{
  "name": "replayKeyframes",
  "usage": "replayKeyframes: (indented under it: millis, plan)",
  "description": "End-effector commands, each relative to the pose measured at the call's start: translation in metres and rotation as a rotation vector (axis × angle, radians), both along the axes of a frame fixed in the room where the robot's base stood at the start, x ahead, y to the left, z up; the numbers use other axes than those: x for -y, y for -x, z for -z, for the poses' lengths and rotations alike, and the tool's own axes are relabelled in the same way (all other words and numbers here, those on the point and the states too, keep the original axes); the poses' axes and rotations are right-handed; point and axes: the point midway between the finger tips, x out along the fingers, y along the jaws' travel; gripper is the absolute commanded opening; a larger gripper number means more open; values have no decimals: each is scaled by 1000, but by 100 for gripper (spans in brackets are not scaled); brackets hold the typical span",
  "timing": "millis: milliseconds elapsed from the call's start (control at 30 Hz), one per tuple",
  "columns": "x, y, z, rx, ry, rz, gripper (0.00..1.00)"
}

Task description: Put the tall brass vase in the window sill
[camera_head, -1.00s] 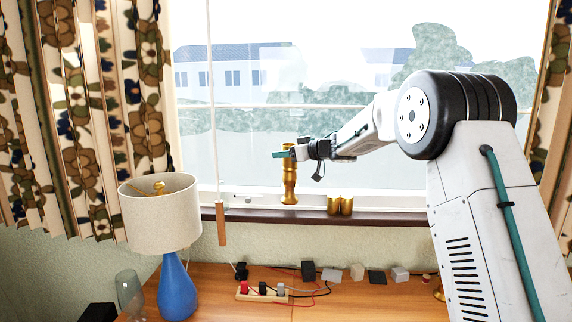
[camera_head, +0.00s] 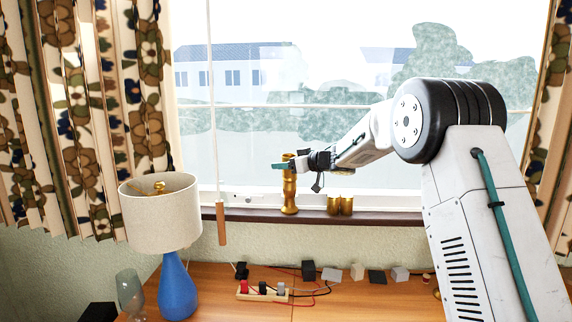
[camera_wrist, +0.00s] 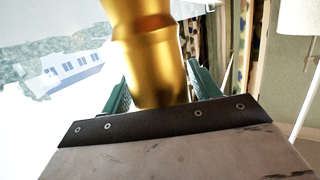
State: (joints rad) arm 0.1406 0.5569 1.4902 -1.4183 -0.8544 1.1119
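The tall brass vase (camera_head: 289,192) is upright at the window sill (camera_head: 390,217), left of two small brass pots. Its base appears level with the sill top; I cannot tell whether it touches. My gripper (camera_head: 285,166) reaches in from the right and is shut on the vase's upper part.
Small brass pots (camera_head: 340,205) stand close on the right. A blind cord with a wooden handle (camera_head: 221,224) hangs to the left. A lamp (camera_head: 160,212), a glass (camera_head: 130,292) and a power strip (camera_head: 262,292) are on the desk below. The sill is clear farther right.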

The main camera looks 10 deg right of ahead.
Motion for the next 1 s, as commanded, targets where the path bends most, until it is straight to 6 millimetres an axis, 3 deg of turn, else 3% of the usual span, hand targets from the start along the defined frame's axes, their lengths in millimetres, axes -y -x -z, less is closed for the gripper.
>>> replayKeyframes:
  millis: [167, 700, 1000]
  plan:
    - [1, 0, -5, 2, 0, 1, 61]
    - [67, 74, -24, 1, 0, 3, 61]
    - [78, 88, -27, 1, 1, 1, 61]
